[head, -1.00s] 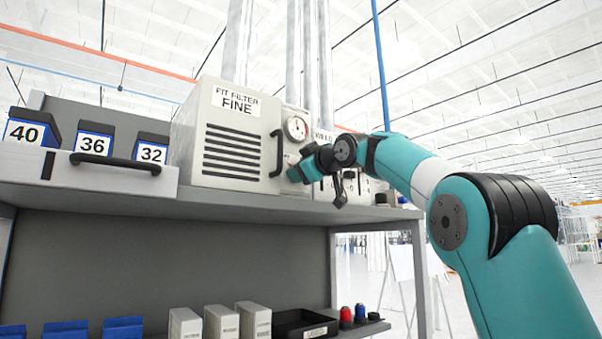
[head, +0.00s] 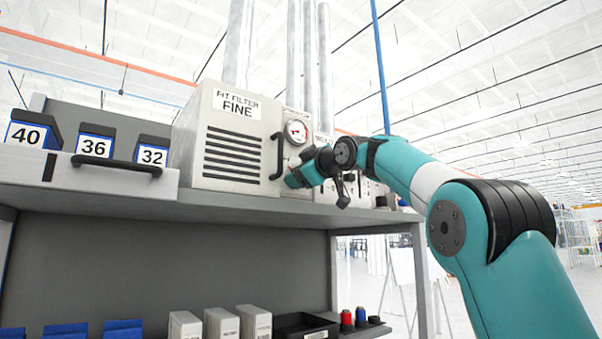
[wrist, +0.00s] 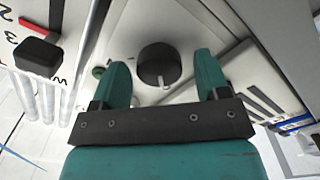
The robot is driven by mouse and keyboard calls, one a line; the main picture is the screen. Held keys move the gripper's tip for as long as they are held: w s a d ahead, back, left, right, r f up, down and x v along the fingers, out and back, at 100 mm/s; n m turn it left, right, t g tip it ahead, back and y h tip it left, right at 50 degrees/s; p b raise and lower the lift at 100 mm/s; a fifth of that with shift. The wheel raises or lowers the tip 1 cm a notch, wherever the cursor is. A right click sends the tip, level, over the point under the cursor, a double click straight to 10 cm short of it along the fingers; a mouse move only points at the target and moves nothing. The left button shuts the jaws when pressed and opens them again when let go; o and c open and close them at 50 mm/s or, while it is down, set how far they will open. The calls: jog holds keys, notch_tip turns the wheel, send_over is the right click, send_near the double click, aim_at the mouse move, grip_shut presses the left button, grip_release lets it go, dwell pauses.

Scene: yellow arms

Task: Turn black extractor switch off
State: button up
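In the wrist view, a black round knob (wrist: 155,60) with a white pointer mark sits on a pale panel, which I take to be the black extractor switch. My gripper (wrist: 161,64) is open. Its two teal fingers show to the left and right of the knob, with a gap on each side. I cannot tell how far the fingertips are from the panel. In the head view, my gripper (head: 292,180) is at the panel right of the "FIT FILTER FINE" box (head: 232,145), below a round gauge (head: 296,131). The knob is hidden there.
Another black knob (wrist: 37,54) and a red lever (wrist: 40,27) are at the wrist view's left. A dark vertical handle (head: 277,156) is close left of my gripper. The grey shelf (head: 250,207) runs below. A drawer unit (head: 110,178) is at left.

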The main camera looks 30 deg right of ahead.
jog(key=s+b, duration=0.5)
jog(key=s, duration=1.2)
jog(key=shift+s+d, duration=0.2)
jog(key=shift+d, duration=0.1)
jog(key=shift+f, duration=0.1)
jog(key=w+a+f+m+g+y, duration=0.1)
jog(key=a+f+g+y, duration=0.15)
jog(key=a+f, duration=0.55)
jog(key=a+f+m+g+y, duration=0.1)
jog(key=a+f+g, duration=0.35)
jog(key=f, duration=0.75)
jog(key=w+a+f+m+g+y, duration=0.1)
jog(key=a+f+g+y, duration=0.1)
jog(key=a+f, duration=0.6)
jog(key=s+a+f+g+h, duration=0.1)
jog(key=s+a+f+g, duration=0.2)
jog(key=s+f, duration=0.7)
jog(key=s+a+f+g+h, duration=0.1)
jog(key=s+a+f+g, duration=0.2)
jog(key=s+f+g, duration=0.3)
jog(key=s+f, duration=0.5)
jog(key=f, duration=0.3)
jog(key=shift+a+f, duration=0.2)
jog(key=shift+f, duration=0.05)
